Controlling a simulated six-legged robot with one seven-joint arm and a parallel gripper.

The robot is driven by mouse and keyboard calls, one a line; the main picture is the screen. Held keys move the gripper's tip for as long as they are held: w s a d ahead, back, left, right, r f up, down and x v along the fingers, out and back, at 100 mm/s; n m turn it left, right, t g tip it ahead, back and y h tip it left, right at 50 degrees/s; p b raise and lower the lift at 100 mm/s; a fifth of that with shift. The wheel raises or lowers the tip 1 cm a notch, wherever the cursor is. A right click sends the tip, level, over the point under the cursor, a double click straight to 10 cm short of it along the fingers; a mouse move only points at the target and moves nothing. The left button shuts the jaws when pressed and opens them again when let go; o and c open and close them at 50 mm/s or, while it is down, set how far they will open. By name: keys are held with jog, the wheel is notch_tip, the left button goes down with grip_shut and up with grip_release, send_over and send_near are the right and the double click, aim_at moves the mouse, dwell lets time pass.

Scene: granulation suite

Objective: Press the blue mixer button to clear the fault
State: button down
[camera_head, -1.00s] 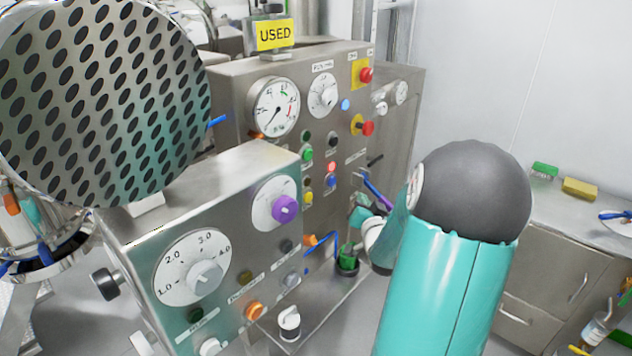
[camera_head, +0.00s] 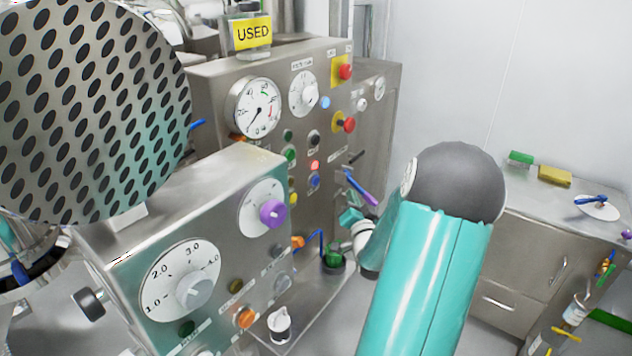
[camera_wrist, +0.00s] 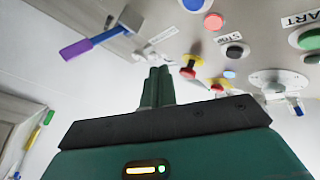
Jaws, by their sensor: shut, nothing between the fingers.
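Two blue round parts show on the steel panel (camera_head: 225,165) in the head view. One blue button (camera_head: 314,181) sits just under a lit red button (camera_head: 315,165); the other blue part (camera_head: 324,102) is higher, beside the upper white dial. I cannot read which is the mixer's. The wrist view shows the lower blue button (camera_wrist: 193,5) at the top edge beside the red one (camera_wrist: 213,21), and the upper blue part (camera_wrist: 229,74) farther down. My gripper (camera_head: 350,216) is shut and empty, right of and below the lower blue button, apart from the panel. Its closed fingers (camera_wrist: 158,84) point toward the panel.
A purple-handled lever (camera_head: 361,189) sticks out close above my gripper. Red-and-yellow emergency stops (camera_head: 347,124) are higher up. A nearer control box (camera_head: 130,260) with dials stands at left, under a perforated disc (camera_head: 85,110). A bench (camera_head: 520,230) is at right.

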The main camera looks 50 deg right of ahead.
jog(key=w, duration=0.8)
jog(key=shift+w+a, duration=0.15)
jog(key=shift+a, duration=0.3)
jog(key=shift+w, duration=0.1)
dwell(1.4)
jog(key=shift+w, duration=0.3)
jog(key=shift+w+a, duration=0.1)
jog(key=shift+w, duration=0.35)
dwell(0.6)
dwell(0.3)
jog(key=shift+s, duration=0.85)
jog(key=shift+s, duration=0.1)
jog(key=s, duration=0.4)
jog(key=shift+s+d, duration=0.3)
jog(key=shift+s, duration=0.1)
